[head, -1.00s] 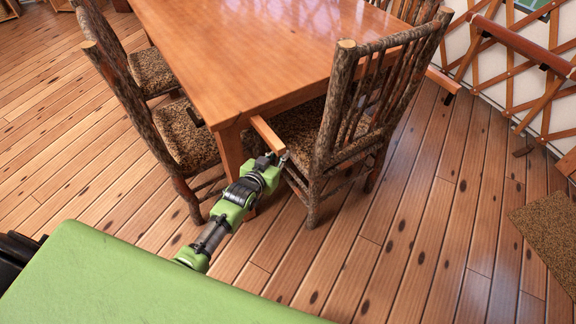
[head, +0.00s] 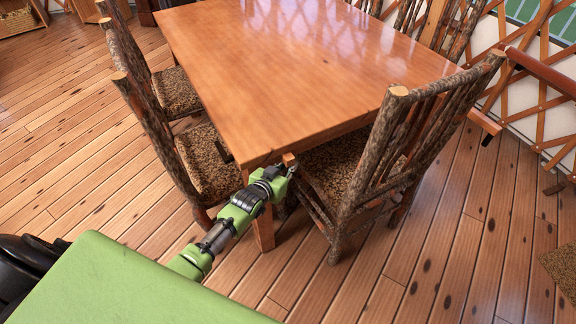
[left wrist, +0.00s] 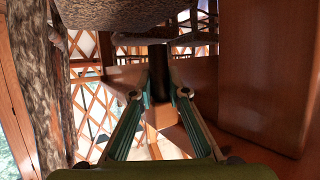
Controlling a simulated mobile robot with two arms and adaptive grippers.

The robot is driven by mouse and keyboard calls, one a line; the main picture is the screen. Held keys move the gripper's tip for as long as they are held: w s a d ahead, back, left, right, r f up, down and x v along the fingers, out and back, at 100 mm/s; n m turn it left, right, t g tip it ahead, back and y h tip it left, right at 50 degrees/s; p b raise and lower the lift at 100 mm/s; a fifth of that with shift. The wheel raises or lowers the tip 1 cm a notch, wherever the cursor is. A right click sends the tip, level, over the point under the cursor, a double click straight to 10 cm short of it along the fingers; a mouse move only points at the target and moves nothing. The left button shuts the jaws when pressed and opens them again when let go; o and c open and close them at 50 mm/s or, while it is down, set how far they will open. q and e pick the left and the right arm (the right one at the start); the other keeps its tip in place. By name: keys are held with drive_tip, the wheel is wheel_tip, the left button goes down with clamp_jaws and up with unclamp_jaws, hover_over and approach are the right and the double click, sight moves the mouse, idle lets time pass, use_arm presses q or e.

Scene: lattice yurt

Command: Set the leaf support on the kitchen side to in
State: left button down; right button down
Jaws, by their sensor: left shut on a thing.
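The wooden table (head: 270,75) stands in the middle of the head view. One leaf support (head: 289,159) shows as a short wooden end at the table's near corner, mostly under the top. My left gripper (head: 287,172) is at that end. In the left wrist view, my left gripper's fingers (left wrist: 159,94) close around a dark upright piece (left wrist: 160,72), apparently the support's knob. A second leaf support (head: 485,122) sticks out beyond the chair at the right. Which one is on the kitchen side I cannot tell. My right gripper is not in view.
A log-frame chair (head: 385,150) stands close right of my left gripper. Several more chairs line the table, one (head: 208,165) just left of the arm. Open plank floor (head: 90,130) lies to the left, and the lattice wall (head: 545,95) is at the right.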

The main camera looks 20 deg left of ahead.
use_arm(q)
drive_tip(key=c, duration=1.9)
unclamp_jaws()
drive_tip(key=shift+w+a+r, duration=0.25)
drive_tip(key=shift+a+r, duration=0.05)
drive_tip(key=shift+f, duration=0.1)
drive_tip(key=shift+s, duration=0.6)
drive_tip(key=v, duration=1)
drive_tip(key=shift+s+r, duration=0.2)
drive_tip(key=shift+s, duration=0.15)
